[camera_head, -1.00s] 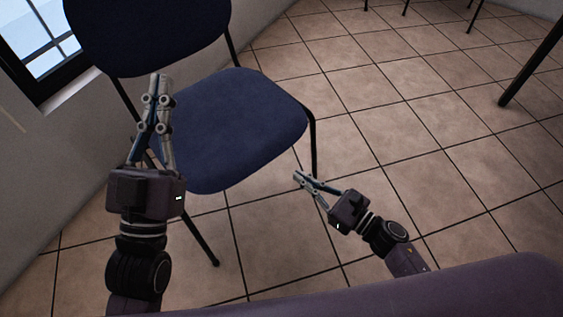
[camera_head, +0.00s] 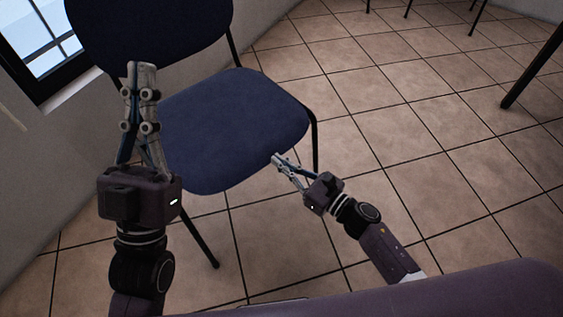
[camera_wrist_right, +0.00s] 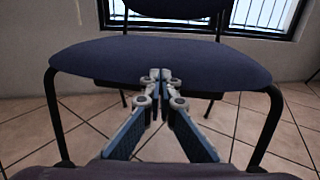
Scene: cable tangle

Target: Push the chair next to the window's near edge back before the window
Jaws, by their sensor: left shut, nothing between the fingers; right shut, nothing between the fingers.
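A chair with a dark blue padded seat (camera_head: 236,125) and backrest (camera_head: 150,30) on black legs stands beside the wall. The window (camera_head: 42,40) is at the upper left, behind and left of the chair. My left gripper (camera_head: 141,68) is shut and empty, in front of the chair's left side. It covers part of the seat's left edge. My right gripper (camera_head: 277,158) is shut and empty, by the seat's front right edge. In the right wrist view the seat (camera_wrist_right: 160,60) is straight ahead of the shut fingertips (camera_wrist_right: 160,75). I cannot tell whether either gripper touches the chair.
The grey wall (camera_head: 60,150) runs along the left. A dark table or chair leg (camera_head: 530,65) stands at the far right, and thin legs (camera_head: 408,8) show at the top. The tiled floor (camera_head: 420,140) to the right is clear.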

